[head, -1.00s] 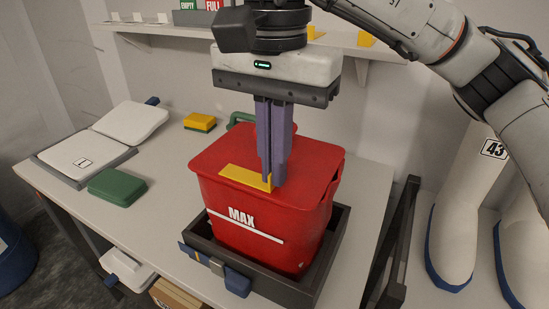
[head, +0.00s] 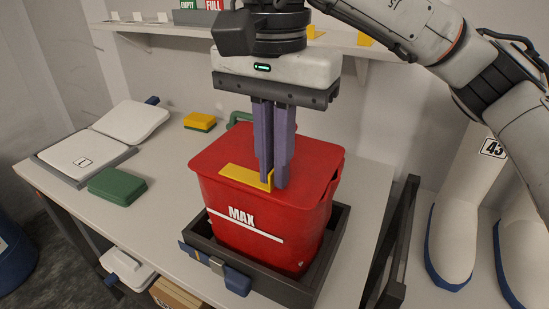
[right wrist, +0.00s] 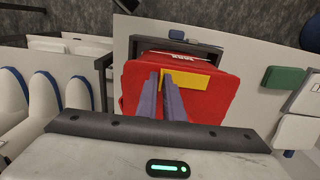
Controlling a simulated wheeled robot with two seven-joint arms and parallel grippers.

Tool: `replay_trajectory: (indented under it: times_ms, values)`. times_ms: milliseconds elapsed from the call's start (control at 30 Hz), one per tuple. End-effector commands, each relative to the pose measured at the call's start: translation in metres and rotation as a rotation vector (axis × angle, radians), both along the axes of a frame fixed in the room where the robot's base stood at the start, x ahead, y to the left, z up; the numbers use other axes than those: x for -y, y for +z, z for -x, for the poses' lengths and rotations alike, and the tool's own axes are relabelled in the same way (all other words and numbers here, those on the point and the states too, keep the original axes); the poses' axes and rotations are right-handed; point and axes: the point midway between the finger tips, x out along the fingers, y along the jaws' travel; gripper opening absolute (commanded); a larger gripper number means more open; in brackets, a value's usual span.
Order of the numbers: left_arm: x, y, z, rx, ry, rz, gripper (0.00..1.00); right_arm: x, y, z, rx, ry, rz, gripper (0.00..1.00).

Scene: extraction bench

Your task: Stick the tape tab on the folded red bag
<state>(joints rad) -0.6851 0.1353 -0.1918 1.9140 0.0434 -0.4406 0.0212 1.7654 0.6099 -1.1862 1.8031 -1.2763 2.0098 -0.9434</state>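The folded red bag (head: 315,185) stands upright in a dark tray, with a flat top and "MAX" above a white line on its front. The yellow tape tab (head: 243,177) lies along the top near the front edge; its right end appears turned up by the fingers. My right gripper (head: 274,185) points down over the bag, its two purple fingers slightly apart, with tips at the tab's right end. In the right wrist view the fingers (right wrist: 161,75) also stand apart, beside the yellow tab (right wrist: 190,78) on the red bag (right wrist: 222,98). My left gripper is not in view.
The dark tray (head: 340,232) surrounds the bag's base, with a blue and grey clasp in front. A green block (head: 117,187), a yellow-green sponge (head: 200,122) and a white scale (head: 85,155) lie left. A shelf (head: 165,38) runs behind; white boots (head: 455,225) stand right.

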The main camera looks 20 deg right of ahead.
Motion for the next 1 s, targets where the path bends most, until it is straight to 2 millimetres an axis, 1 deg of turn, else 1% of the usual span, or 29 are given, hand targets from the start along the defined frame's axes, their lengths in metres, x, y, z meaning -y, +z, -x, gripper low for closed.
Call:
replay_trajectory:
  times_ms: [33,67,100,433,567,800,900,1000]
  values:
    - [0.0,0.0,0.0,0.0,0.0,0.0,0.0,0.0,-0.001,0.0,-0.001,0.001,0.001,0.17]
    - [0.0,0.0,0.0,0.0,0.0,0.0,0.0,0.0,-0.001,0.0,0.0,0.001,0.0,0.22]
    - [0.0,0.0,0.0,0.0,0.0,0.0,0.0,0.0,0.0,0.0,0.0,0.0,0.0,0.24]
    - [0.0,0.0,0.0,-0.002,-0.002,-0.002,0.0,0.0,0.001,0.0,0.002,-0.001,-0.002,0.24]
    - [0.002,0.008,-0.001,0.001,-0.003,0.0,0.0,0.0,0.022,-0.001,0.007,-0.001,-0.002,0.24]
    - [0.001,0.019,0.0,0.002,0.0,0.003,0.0,0.0,0.072,-0.001,0.007,-0.003,-0.001,0.24]
    - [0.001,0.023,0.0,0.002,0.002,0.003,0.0,0.0,0.088,0.0,0.005,-0.001,0.0,0.24]
    - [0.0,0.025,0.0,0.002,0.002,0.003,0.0,-0.001,0.098,0.0,0.003,-0.001,0.0,0.24]
